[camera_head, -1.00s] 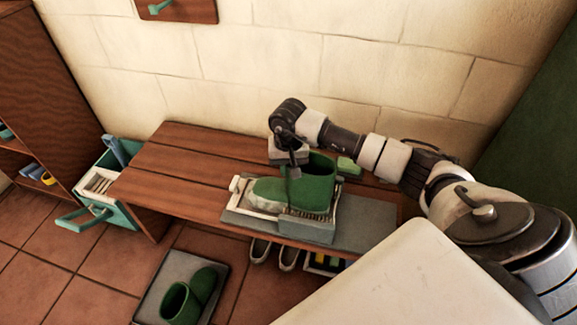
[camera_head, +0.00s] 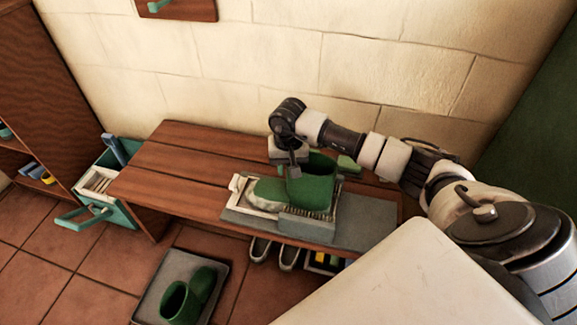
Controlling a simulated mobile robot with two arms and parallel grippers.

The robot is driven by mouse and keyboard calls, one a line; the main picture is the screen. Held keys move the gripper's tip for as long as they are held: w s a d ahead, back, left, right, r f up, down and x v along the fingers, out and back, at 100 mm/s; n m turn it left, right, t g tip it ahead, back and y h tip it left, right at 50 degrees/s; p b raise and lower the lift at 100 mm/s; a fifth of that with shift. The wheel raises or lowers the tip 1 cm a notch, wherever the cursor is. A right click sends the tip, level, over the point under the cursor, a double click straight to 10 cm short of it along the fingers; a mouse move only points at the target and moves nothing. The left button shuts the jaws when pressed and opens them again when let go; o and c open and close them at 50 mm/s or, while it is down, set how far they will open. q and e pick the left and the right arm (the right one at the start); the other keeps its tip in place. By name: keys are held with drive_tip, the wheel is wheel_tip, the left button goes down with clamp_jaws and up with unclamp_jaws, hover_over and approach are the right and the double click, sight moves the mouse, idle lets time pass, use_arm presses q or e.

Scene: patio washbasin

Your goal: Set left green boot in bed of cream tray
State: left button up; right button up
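A green boot (camera_head: 312,192) stands at the cream tray (camera_head: 237,186) on the bench, with its open top upward. My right gripper (camera_head: 295,171) points down at the boot's left upper edge. Its fingertips are small and partly hidden, so I cannot tell whether they grip the boot. Another green boot (camera_head: 178,302) is in a dark floor tray (camera_head: 160,276). My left gripper is not in view.
The wooden bench (camera_head: 185,160) has bare planks on the left. A grey mat (camera_head: 370,220) lies right of the tray. A teal crate (camera_head: 118,212) stands at the bench's left end. Pale shoes (camera_head: 289,257) are underneath. The wall is close behind.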

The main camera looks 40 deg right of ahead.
drive_tip(key=shift+o, duration=1.2)
drive_tip(key=shift+s+f, duration=0.1)
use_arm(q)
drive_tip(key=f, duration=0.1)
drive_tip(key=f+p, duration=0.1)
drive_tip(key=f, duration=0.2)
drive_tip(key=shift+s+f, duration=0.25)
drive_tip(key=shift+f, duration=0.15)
use_arm(e)
wheel_tip(320, 180, up, 11)
